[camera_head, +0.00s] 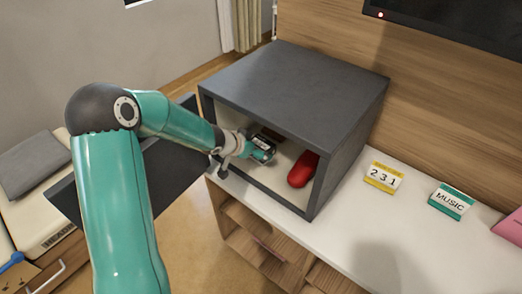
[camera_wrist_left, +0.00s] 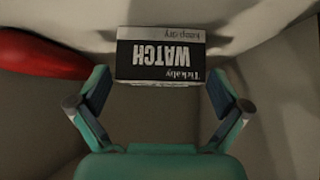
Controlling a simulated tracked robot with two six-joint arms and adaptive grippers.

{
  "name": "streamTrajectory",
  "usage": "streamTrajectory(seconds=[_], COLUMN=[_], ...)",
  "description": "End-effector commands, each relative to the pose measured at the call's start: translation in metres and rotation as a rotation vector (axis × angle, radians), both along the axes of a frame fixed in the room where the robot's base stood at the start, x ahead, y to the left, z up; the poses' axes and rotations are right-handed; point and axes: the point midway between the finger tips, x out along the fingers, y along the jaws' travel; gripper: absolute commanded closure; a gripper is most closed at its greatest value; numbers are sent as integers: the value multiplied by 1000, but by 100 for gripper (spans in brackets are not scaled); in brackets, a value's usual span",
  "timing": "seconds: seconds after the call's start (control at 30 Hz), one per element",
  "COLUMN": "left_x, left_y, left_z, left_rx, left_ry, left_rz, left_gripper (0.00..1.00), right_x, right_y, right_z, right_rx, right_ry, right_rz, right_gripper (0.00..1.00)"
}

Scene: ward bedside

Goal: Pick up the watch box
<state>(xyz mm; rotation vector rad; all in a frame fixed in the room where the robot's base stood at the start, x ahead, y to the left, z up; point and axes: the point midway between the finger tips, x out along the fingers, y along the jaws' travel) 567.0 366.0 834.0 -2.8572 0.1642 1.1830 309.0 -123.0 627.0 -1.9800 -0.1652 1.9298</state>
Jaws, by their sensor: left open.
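The watch box (camera_wrist_left: 160,60) is a small black and white carton. Its "WATCH" lettering appears upside down in the left wrist view. It is inside the open grey cabinet (camera_head: 305,85), and in the head view the watch box (camera_head: 265,151) shows partly behind my gripper. My left gripper (camera_head: 255,153) reaches into the cabinet through its open front. In the left wrist view my left gripper (camera_wrist_left: 160,88) has its fingers spread wide, with the box just ahead between the fingertips. No grip on it shows. My right gripper is not in view.
A red rounded object (camera_head: 301,169) lies in the cabinet, right of the box; a dark item (camera_head: 272,134) is behind. The cabinet's dark door (camera_head: 178,172) stands open. The yellow "231" block (camera_head: 383,177) and green "MUSIC" block (camera_head: 451,201) stand on the white counter (camera_head: 365,235).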

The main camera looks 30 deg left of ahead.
Motion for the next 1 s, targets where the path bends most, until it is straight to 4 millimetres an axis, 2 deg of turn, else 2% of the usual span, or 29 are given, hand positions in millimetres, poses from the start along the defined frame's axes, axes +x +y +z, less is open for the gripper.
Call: streamTrajectory(seconds=[0.1, 0.2, 0.47, 0.8, 1.0], left_x=[15, 21, 24, 24, 24], left_y=[-3, -4, -4, -5, -5], left_z=[-15, -20, -20, -20, -20], left_rx=[-1, -1, -1, -1, 0], left_ry=[1, 0, 0, 0, -1], left_rz=[-4, -4, -5, -5, -6], left_gripper=[0, 0, 0, 55, 55], right_x=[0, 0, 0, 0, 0], right_y=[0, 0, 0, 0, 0], right_z=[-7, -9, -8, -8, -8], right_rx=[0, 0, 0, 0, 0], right_ry=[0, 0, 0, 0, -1], right_rz=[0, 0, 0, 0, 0], right_gripper=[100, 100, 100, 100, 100])
